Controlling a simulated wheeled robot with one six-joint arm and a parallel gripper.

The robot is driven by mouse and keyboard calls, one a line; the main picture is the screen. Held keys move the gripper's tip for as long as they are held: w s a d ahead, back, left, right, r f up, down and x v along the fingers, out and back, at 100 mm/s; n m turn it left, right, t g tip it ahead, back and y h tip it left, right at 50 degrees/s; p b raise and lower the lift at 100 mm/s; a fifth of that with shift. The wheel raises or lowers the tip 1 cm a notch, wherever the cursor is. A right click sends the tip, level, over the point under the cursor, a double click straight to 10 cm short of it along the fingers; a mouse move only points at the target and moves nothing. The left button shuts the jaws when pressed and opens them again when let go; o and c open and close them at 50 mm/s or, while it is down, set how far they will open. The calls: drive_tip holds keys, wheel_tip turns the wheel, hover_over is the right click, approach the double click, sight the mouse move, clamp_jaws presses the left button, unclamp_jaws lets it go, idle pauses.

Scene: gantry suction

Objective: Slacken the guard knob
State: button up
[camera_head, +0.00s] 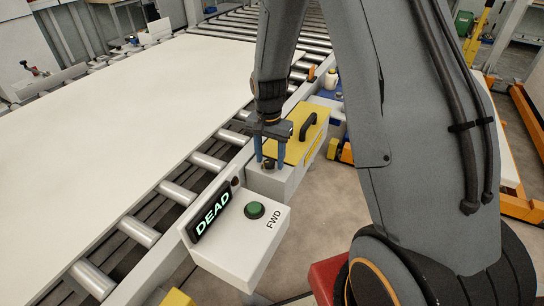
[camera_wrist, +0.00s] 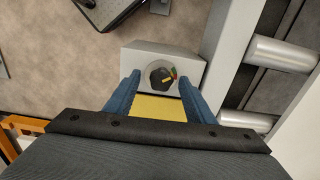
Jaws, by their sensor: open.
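The guard knob (camera_wrist: 160,76) is a dark round knob on top of a light grey box (camera_wrist: 190,66). It has a yellow line on it, with small red and green marks at its right edge in the wrist view. In the head view the knob (camera_head: 268,164) shows small between my fingertips. My gripper (camera_head: 269,156) points down with its two blue fingers open, one on each side of the knob. Gaps show between fingers and knob in the wrist view. The yellow guard cover (camera_head: 290,150) with a black handle (camera_head: 310,127) lies just behind the box.
A white control box (camera_head: 240,236) with a green button (camera_head: 255,210), a "FWD" label and a display reading "DEAD" (camera_head: 212,212) stands in front. The roller conveyor (camera_head: 172,197) carrying a large white panel (camera_head: 110,110) runs along the left.

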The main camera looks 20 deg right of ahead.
drive_tip(key=shift+w+d, duration=0.1)
drive_tip(key=shift+d, duration=0.05)
drive_tip(key=shift+c, duration=0.8)
drive_tip(key=shift+f, duration=0.1)
drive_tip(key=c, duration=0.9)
